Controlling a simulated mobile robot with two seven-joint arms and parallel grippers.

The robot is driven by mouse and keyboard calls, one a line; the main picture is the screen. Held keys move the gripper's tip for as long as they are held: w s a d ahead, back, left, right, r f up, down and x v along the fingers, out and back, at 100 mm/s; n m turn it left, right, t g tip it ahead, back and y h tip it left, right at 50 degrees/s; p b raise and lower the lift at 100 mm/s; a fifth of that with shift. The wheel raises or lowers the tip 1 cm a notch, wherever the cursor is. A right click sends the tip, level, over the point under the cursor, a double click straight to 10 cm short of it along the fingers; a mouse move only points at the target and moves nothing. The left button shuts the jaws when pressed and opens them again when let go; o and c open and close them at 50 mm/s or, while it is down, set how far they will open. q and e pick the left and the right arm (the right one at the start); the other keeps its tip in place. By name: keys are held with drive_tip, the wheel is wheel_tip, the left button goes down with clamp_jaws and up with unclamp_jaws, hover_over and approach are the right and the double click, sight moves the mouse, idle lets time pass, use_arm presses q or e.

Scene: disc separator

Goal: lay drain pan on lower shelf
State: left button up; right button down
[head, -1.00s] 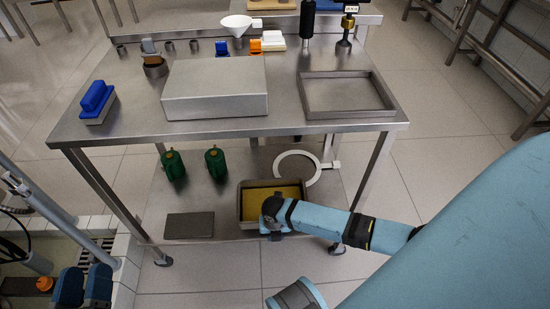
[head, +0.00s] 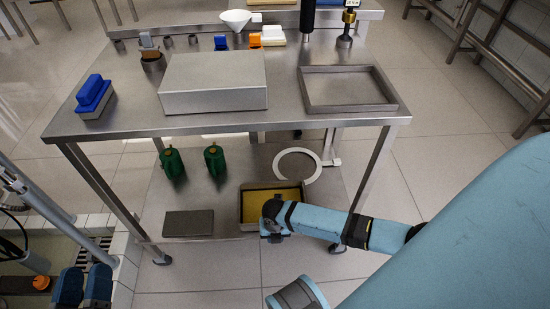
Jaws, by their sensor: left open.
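The drain pan (head: 248,227) is a grey rectangular tray with a yellow inside. It is level, at the front of the lower shelf (head: 222,212), right of the dark flat plate; I cannot tell if it rests fully on the shelf. My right gripper (head: 272,226) is at the pan's near wall, and its arm comes in from the right. Its fingertips are mostly hidden, so its grip on the pan is unclear. My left gripper (head: 83,287) is open and empty at the bottom left, away from the table.
On the lower shelf are two green containers (head: 172,163), a white ring (head: 297,165) and a dark plate (head: 188,223). Above, the tabletop holds a metal box (head: 213,82), an empty square tray (head: 347,105) and a blue-topped block (head: 94,97). Table legs flank the shelf.

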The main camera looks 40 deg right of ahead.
drive_tip(key=shift+w+f, duration=0.1)
drive_tip(key=shift+f, duration=0.15)
idle(0.6)
drive_tip(key=c, duration=0.8)
unclamp_jaws()
use_arm(q)
drive_tip(key=shift+f, duration=0.1)
use_arm(e)
wheel_tip(320, 180, up, 8)
drive_tip(key=p, duration=0.4)
drive_tip(key=shift+r, duration=0.1)
use_arm(q)
drive_tip(key=shift+a+r+y+p, duration=0.65)
drive_tip(key=shift+a+y+p, duration=0.05)
drive_tip(key=shift+y+p, duration=0.25)
use_arm(e)
wheel_tip(320, 180, up, 6)
drive_tip(key=shift+f, duration=0.2)
